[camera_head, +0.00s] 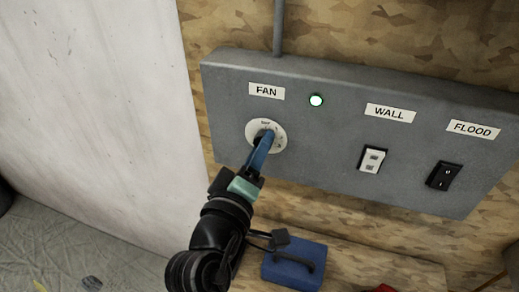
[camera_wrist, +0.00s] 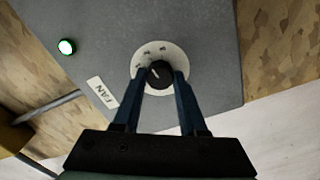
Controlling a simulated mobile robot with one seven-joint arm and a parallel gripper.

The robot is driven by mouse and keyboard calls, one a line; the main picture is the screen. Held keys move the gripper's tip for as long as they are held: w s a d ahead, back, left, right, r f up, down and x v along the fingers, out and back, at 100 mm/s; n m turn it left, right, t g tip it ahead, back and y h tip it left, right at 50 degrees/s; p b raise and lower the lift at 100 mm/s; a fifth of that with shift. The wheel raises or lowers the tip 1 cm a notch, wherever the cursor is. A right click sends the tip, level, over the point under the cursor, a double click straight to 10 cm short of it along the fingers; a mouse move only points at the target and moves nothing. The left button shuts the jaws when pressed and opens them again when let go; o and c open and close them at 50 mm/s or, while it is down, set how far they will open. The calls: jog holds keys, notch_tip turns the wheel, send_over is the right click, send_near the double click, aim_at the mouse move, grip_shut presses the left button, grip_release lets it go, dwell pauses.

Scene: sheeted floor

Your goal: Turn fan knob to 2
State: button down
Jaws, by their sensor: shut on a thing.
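The fan knob (camera_wrist: 160,74) is black with a light pointer line and sits on a round white dial (camera_head: 279,136) with small marks. The dial is below the FAN label (camera_head: 267,91) on a grey panel (camera_head: 320,130). My gripper (camera_wrist: 164,76) has its two blue fingers shut on the knob, one on each side. In the head view my gripper (camera_head: 266,137) covers most of the knob. The dial also shows in the wrist view (camera_wrist: 172,50). Its marks are too small to read there, so I cannot tell the setting.
A lit green lamp (camera_head: 316,100) is right of the FAN label. A white WALL switch (camera_head: 372,159) and a black FLOOD switch (camera_head: 443,175) are further right. A blue case (camera_head: 294,266) stands below the panel. A white wall board (camera_head: 95,110) is on the left.

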jog(key=shift+c, duration=2.2)
grip_release()
jog(key=b+v, duration=0.3)
jog(key=v, duration=1)
jog(key=shift+w+r, duration=0.1)
jog(key=shift+r, duration=0.05)
